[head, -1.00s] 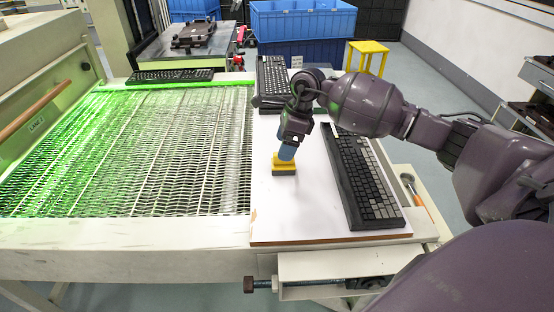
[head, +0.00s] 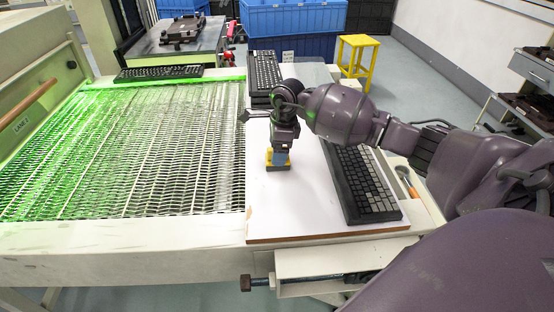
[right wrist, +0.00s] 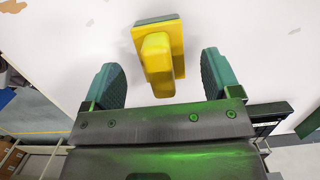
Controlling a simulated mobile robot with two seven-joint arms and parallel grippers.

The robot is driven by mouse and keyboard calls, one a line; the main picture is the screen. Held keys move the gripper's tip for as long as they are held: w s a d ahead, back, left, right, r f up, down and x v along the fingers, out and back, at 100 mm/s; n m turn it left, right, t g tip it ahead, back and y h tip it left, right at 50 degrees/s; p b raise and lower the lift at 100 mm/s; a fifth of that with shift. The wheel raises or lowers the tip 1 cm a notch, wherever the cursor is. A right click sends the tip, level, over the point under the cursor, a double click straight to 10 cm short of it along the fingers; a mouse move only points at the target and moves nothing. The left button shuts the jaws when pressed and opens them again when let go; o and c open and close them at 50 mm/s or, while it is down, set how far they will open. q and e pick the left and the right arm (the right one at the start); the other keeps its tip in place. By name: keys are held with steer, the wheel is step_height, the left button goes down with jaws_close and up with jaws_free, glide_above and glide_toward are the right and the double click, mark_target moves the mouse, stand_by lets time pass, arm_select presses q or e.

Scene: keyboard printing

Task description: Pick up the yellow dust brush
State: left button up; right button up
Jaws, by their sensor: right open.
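The yellow dust brush (head: 269,156) stands on the white board, its dark base (head: 281,168) down, left of the black keyboard. My right gripper (head: 279,155) is directly over it, pointing down, and hides much of it. In the right wrist view, the brush's yellow handle (right wrist: 157,62) lies between the two green fingertips of the gripper (right wrist: 160,80). The fingers are open, with a gap on each side of the handle. My left gripper is not in view.
The white board (head: 300,210) is bare in front of the brush. A black keyboard (head: 360,185) lies to the right, another (head: 264,72) behind. A mesh conveyor (head: 130,150) lies left. A small brush (head: 408,180) sits at the right edge.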

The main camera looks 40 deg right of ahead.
step_height(320, 180, down, 2)
steer(key=shift+w+a, duration=0.1)
steer(key=shift+f, duration=0.1)
steer(key=c, duration=0.8)
steer(key=shift+c, duration=1.4)
steer(key=shift+r+p, duration=0.7)
steer(key=shift+r, duration=9.35)
